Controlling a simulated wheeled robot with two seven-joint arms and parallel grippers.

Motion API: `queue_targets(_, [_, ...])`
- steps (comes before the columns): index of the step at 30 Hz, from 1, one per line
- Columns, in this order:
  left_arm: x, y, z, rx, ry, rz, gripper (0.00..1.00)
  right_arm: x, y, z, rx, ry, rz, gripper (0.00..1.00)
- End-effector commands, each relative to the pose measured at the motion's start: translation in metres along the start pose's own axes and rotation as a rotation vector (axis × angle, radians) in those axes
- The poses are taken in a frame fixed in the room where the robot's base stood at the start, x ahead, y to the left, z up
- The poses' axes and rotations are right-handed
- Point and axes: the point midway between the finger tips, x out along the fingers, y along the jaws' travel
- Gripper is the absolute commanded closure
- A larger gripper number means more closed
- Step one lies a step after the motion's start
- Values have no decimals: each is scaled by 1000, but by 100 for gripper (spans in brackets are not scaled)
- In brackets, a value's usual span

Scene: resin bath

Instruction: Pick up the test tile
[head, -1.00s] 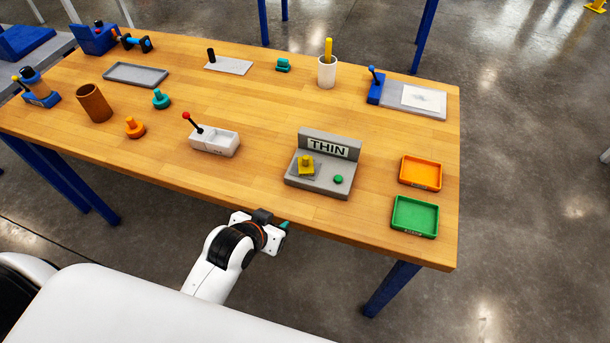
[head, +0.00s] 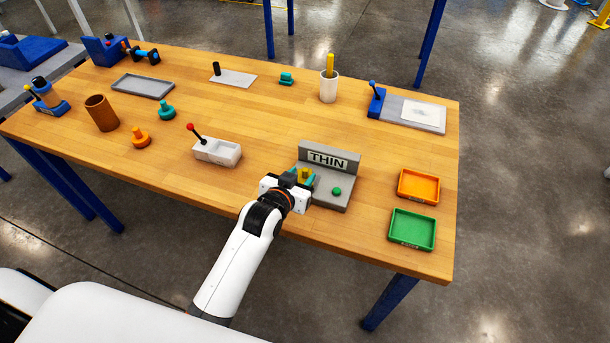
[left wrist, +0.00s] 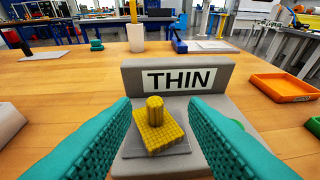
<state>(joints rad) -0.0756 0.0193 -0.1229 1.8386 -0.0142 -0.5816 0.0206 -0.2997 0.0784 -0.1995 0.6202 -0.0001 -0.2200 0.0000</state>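The test tile appears to be the yellow square block with a round knob (left wrist: 158,128), on a dark square plate of the grey stand marked THIN (left wrist: 182,79). In the head view the yellow tile (head: 304,175) is partly hidden by my left gripper (head: 302,180). In the left wrist view my left gripper (left wrist: 160,140) is open, its two teal ribbed fingers on either side of the near part of the tile, with gaps between fingers and tile. The tile lies flat with its knob up. My right gripper is not in view.
A green button (head: 336,191) sits on the stand right of the tile. An orange tray (head: 419,186) and a green tray (head: 412,230) lie further right. A white box with a red-tipped lever (head: 217,152) stands left.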

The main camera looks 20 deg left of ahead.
Motion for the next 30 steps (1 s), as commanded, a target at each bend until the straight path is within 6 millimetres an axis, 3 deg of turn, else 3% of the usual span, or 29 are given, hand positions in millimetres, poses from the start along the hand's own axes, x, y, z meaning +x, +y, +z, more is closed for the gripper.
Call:
queue_targets(10, [43, 6, -3, 0, 2, 1, 60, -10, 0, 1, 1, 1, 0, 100])
queue_targets(20, [49, 5, -4, 0, 2, 1, 60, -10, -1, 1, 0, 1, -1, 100])
queue_targets(27, [48, 5, -4, 0, 2, 1, 99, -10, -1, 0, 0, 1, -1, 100])
queue_targets(30, [48, 5, -4, 0, 1, 1, 100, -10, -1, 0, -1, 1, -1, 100])
